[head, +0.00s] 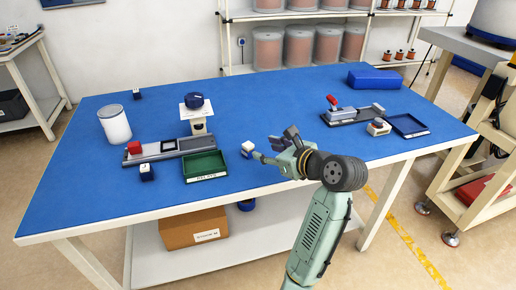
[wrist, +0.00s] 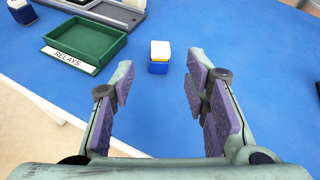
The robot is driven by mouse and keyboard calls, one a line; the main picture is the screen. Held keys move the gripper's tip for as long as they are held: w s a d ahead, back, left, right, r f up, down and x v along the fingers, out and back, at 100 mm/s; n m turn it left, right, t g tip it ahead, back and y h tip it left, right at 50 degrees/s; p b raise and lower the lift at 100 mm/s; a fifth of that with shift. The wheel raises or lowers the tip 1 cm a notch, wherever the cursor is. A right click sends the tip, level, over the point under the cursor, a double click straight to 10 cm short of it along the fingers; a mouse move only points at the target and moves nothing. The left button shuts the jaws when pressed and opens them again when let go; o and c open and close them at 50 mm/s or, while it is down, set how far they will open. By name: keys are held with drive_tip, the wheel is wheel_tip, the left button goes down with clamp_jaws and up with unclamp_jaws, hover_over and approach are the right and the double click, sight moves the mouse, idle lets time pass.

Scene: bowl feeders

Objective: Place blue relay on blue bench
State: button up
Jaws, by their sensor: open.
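A small blue relay (head: 248,149) with a white top stands upright on the blue bench (head: 275,100), right of the green tray. In the wrist view the relay (wrist: 159,67) shows ahead of and between my fingertips, with blue bench surface visible around it. My gripper (head: 270,146) is open and empty, low over the front of the bench; in the wrist view both purple-padded fingers (wrist: 160,80) stand apart. No contact with the relay is seen. Similar blue and white blocks stand at the front left (head: 147,172) and back left (head: 137,94).
A green tray (head: 205,166) labelled RELAYS lies left of the relay, with a grey fixture (head: 165,151) behind it. A white canister (head: 115,124) stands at left. A red-handled device (head: 340,114), dark tray (head: 408,125) and blue case (head: 375,78) are at right. The bench middle is clear.

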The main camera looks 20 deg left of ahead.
drive_tip(key=shift+v, duration=0.85)
